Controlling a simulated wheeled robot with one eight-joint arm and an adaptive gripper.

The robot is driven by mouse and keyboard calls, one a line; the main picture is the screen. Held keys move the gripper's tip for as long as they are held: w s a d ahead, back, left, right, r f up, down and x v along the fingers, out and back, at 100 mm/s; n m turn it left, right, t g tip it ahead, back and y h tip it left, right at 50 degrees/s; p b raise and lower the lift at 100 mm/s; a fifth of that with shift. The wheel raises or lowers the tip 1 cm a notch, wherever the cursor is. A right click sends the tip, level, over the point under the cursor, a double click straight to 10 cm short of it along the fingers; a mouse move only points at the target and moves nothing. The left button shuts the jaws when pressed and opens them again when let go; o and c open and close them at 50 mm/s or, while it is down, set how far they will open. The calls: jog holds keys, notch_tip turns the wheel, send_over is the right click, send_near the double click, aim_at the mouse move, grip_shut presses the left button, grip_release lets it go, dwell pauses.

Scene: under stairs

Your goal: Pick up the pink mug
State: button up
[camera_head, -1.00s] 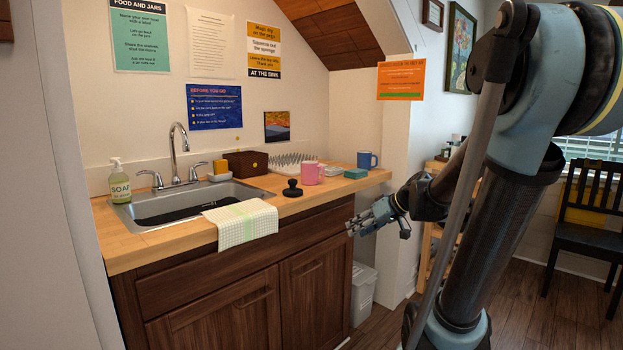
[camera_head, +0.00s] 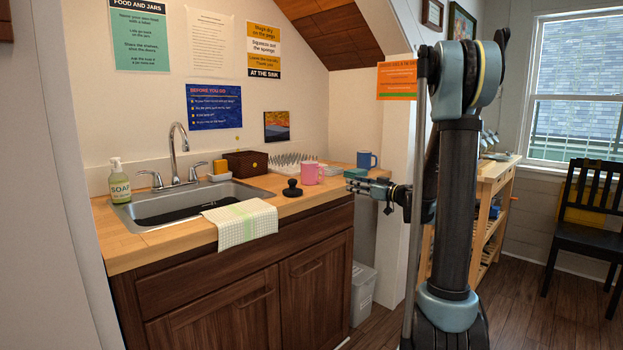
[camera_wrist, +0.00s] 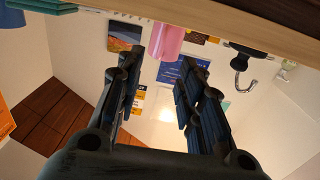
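The pink mug (camera_head: 309,173) stands upright on the wooden counter, right of a black round-based object with a knob. The mug also shows at the top of the wrist view (camera_wrist: 166,41), which appears upside down, partly cut by the counter edge. My gripper (camera_head: 352,179) is right of the mug in the head view, near the counter's right end and apart from the mug. In the wrist view my gripper's two fingers (camera_wrist: 158,70) are spread wide with nothing between them, and the mug lies beyond the gap between their tips.
The black knobbed object (camera_head: 292,188) stands just left of the mug. A blue mug (camera_head: 366,159), a teal block (camera_head: 355,173) and a drying rack (camera_head: 292,160) are close by. A sink (camera_head: 185,204) and draped towel (camera_head: 241,221) are further left. The counter's front edge is near my gripper.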

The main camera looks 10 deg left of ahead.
send_near(323, 175)
jog(key=w+a, duration=0.1)
jog(key=w, duration=0.1)
jog(key=w+a+f, duration=0.1)
jog(key=w+a, duration=0.1)
jog(key=shift+a, duration=0.2)
jog(key=shift+w+a+r, duration=0.15)
jog(key=shift+w+a, duration=0.15)
jog(key=shift+a, duration=0.35)
jog(key=shift+x, duration=1.9)
jog(key=shift+s+r, duration=0.15)
jog(key=shift+r, duration=0.05)
grip_shut()
